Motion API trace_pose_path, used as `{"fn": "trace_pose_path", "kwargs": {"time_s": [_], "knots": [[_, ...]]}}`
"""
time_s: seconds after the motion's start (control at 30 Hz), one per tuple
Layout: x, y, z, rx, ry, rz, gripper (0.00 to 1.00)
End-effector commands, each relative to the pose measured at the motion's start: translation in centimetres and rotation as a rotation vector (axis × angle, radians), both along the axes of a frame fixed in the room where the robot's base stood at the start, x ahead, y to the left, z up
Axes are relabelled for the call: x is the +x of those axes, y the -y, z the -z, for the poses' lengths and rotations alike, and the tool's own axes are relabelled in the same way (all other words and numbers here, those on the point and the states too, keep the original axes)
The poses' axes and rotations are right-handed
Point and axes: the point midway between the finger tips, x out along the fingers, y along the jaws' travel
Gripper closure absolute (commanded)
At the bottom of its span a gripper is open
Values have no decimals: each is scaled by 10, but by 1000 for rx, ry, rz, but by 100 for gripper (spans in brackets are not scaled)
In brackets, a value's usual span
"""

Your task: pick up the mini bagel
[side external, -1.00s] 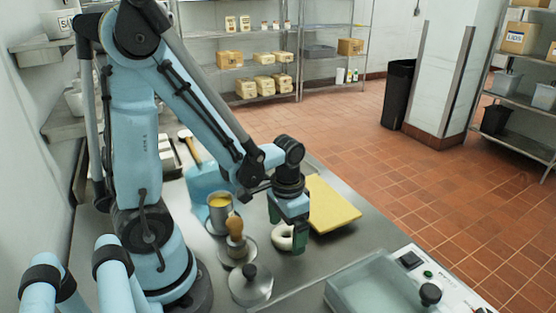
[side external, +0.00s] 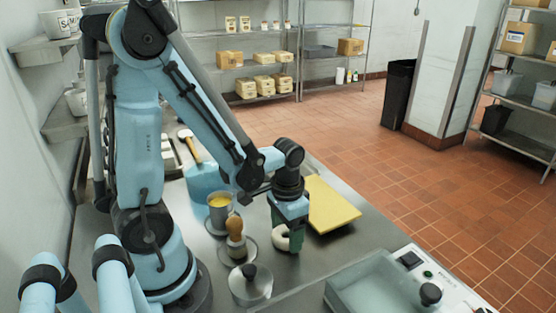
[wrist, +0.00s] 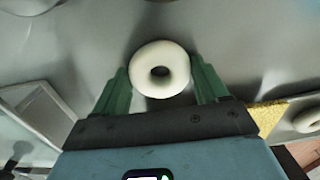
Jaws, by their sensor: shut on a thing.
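The mini bagel (wrist: 146,84) is a pale cream ring. In the wrist view it sits between the two green fingers of my gripper (wrist: 162,76), its hole facing the camera. In the side view the bagel (side external: 282,244) shows at the left of the green fingers, which partly hide it. My gripper (side external: 289,240) points down, low over the steel counter, and is shut on the bagel. I cannot tell whether the bagel touches the counter.
A yellow board (side external: 332,204) lies right of my gripper. A wooden-handled tool (side external: 235,232), a metal cup with yellow contents (side external: 219,211) and a black-knobbed lid (side external: 250,287) stand to the left. A glassy basin (side external: 378,291) is in front.

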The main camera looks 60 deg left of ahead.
Motion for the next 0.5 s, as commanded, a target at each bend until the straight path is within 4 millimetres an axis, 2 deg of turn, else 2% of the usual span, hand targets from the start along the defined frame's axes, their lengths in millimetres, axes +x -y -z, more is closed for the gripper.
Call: {"fn": "trace_pose_path", "kwargs": {"time_s": [0.27,0.5], "knots": [[0,0,-9,0,0,0,57],[-1,0,-37,0,0,0,57]]}}
